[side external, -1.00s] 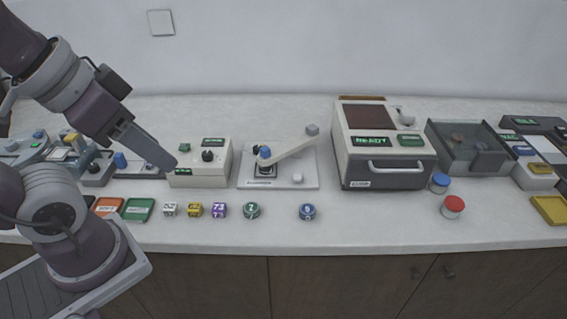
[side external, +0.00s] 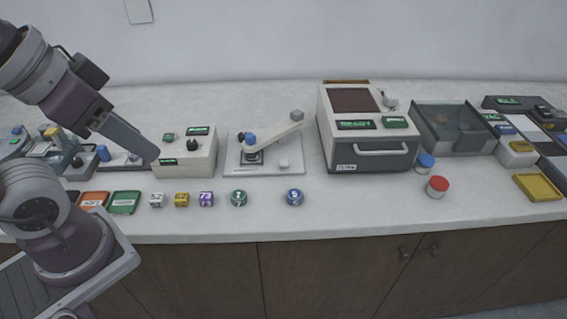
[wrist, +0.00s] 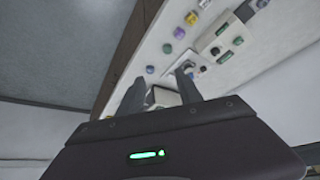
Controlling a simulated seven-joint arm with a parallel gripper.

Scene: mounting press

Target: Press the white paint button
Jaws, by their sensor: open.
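A small white block, possibly the white paint button (side external: 283,163), sits on the front right of a pale base plate (side external: 243,170). I cannot read any label on it. The plate carries a lever arm (side external: 275,133) with a blue knob, on the counter's middle. My gripper (side external: 153,155) is raised at the left, in front of a cream control box (side external: 200,158) and well left of the plate. In the wrist view, my gripper (wrist: 160,78) has its two fingers apart with nothing held between them. The white block cannot be made out there.
A cream press with a grey front (side external: 368,156) stands right of the plate. Along the front lie numbered cubes, round pieces including a blue one (side external: 294,197), and a green tray (side external: 124,202). Red-lidded (side external: 437,187) and blue-lidded jars stand right.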

